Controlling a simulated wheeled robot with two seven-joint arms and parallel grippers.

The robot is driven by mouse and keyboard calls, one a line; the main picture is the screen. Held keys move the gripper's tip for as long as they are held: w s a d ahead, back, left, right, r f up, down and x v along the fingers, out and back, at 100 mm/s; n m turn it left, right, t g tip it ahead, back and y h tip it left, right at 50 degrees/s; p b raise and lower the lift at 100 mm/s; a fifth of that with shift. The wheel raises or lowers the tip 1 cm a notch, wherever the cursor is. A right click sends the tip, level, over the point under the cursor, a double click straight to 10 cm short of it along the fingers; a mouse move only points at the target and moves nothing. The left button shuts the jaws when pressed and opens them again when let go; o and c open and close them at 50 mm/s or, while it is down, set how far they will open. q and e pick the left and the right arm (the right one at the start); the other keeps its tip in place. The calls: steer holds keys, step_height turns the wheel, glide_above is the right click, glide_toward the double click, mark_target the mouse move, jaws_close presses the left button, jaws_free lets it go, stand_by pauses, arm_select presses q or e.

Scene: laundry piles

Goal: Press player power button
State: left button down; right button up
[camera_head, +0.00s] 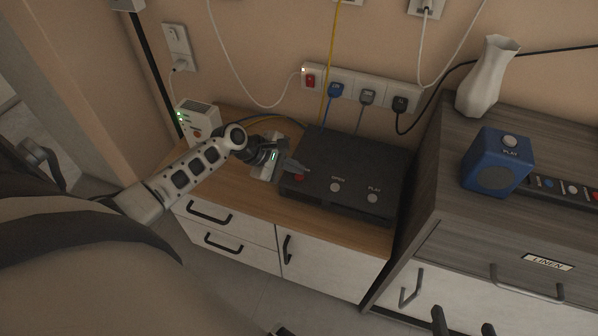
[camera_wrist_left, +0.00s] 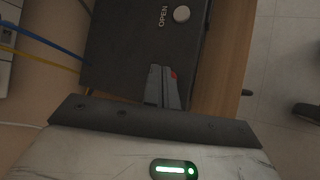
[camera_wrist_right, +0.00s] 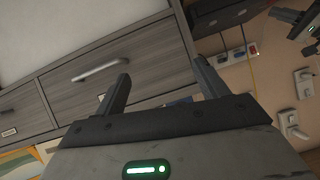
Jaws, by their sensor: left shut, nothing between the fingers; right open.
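The black player (camera_head: 350,160) sits on a wooden-topped cabinet, with a red button (camera_head: 299,177) at its left, the OPEN button (camera_head: 334,187) in the middle and the PLAY button (camera_head: 373,198) at its right. My left gripper (camera_head: 294,166) is shut and empty, its tips over the player's left end at the red button. In the left wrist view, the shut fingers (camera_wrist_left: 161,70) partly cover the red button (camera_wrist_left: 174,75); I cannot tell whether they touch it. My right gripper (camera_wrist_right: 160,74) is open and empty, away from the player; its fingertips show at the head view's bottom edge (camera_head: 463,321).
A power strip (camera_head: 360,88) with plugs and cables is on the wall behind the player. A white box with green lights (camera_head: 198,119) stands left of it. On the grey dresser at right are a blue PLAY speaker (camera_head: 496,162), a white vase (camera_head: 487,77) and a dark button strip (camera_head: 565,188).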

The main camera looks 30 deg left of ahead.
mark_target(295, 177)
stand_by(0.4)
arm_select(q)
step_height(295, 177, up, 5)
steer(key=p, duration=0.5)
steer(key=shift+r+p, duration=0.5)
steer(key=shift+p, duration=0.25)
arm_select(e)
steer(key=shift+s+d+r+n+g+h, duration=0.3)
steer(key=shift+d+r+n+g, duration=0.15)
steer(key=shift+d+r, duration=0.2)
steer(key=shift+w+a+r, duration=0.1)
steer(key=shift+w+a, duration=0.05)
